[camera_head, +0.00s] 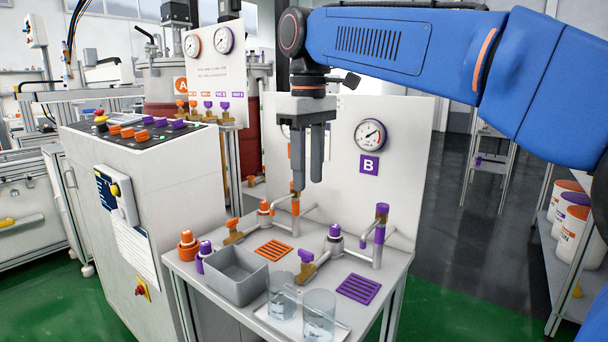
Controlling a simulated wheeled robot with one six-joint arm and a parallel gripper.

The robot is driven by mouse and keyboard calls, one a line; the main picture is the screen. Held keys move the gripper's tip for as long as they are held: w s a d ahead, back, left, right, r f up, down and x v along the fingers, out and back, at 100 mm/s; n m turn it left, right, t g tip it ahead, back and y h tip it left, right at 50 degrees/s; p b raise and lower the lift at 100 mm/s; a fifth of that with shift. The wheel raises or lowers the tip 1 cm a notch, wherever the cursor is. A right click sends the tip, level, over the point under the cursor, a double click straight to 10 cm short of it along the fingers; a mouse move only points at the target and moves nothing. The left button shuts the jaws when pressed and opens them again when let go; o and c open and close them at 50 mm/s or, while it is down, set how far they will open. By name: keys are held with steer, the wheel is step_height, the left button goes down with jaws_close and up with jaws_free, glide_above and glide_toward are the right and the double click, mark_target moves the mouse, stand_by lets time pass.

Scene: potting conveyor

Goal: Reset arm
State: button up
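My gripper (306,186) hangs from the blue arm, pointing down above the back of the small white table. Its two grey fingers are seen nearly edge-on with a narrow gap between them. No object shows between the fingertips. The left fingertip overlaps the orange-topped pipe (295,205) in the picture; I cannot tell whether they touch. The arm reaches in from the right edge, high over the table.
The table (197,275) holds a grey bin (236,285), two clear beakers (319,312), orange and purple valves, and upright pipes. A white panel with a gauge (370,134) stands behind. A control cabinet (150,185) is left; a shelf with buckets (573,232) is right.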

steer(key=s+d+f+m+t, duration=0.1)
steer(key=s+d+f+m, duration=0.1)
steer(key=s+d+f, duration=0.3)
steer(key=s+d+f+m+t, duration=0.1)
steer(key=d+f, duration=0.2)
steer(key=d, duration=0.3)
steer(key=s+d+f+m, duration=0.2)
steer(key=s+d+f, duration=0.1)
steer(key=d, duration=0.3)
steer(key=s+d+f+m+t, duration=0.1)
steer(key=s+d+f+m, duration=0.1)
steer(key=s+d+f, duration=0.3)
steer(key=s+d+f+m+t, duration=0.1)
steer(key=s+d+f+m, duration=0.2)
steer(key=f, duration=1)
steer(key=s+d, duration=0.2)
steer(key=s, duration=0.2)
steer(key=shift+f+t, duration=0.4)
